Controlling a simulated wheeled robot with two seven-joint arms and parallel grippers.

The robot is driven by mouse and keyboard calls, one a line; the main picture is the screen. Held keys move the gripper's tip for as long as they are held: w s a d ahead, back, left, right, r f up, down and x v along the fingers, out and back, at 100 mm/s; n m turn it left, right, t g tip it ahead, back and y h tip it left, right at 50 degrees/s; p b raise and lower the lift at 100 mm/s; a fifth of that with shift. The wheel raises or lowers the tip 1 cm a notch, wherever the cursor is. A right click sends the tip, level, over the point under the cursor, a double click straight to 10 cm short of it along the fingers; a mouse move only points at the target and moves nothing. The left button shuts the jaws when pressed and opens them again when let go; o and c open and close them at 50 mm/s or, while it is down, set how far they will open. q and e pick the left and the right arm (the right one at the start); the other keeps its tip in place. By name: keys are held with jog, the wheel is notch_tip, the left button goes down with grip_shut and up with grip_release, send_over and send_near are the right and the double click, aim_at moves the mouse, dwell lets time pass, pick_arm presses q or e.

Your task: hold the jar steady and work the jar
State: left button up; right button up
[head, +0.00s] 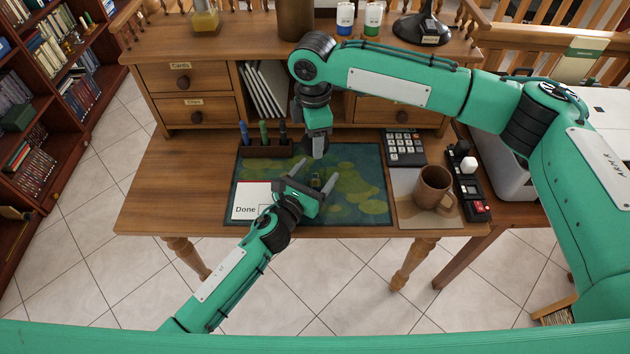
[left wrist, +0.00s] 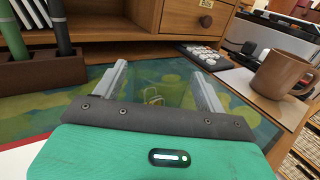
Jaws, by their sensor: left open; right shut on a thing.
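A small see-through thing with yellowish edges, which looks like the jar (head: 316,182), stands on the green patterned desk mat (head: 360,165). It also shows faintly in the left wrist view (left wrist: 153,97). My left gripper (head: 313,177) is open, low over the mat, with its fingers spread to either side of the jar; I cannot tell whether they touch it. My right gripper (head: 318,152) points down just above and behind the left fingers. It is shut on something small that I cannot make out.
A pen holder (head: 265,149) with several markers stands at the mat's back left. A "Done" card (head: 245,208) lies at its front left. To the right are a calculator (head: 404,148), a brown mug (head: 432,187) and a switch box (head: 467,180). Drawers rise behind.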

pick_arm(q)
jog(key=shift+c, duration=0.2)
jog(key=c, duration=1.4)
pick_arm(e)
jog(key=shift+f, duration=2.5)
jog(key=shift+f, duration=0.9)
jog(key=shift+f, duration=0.5)
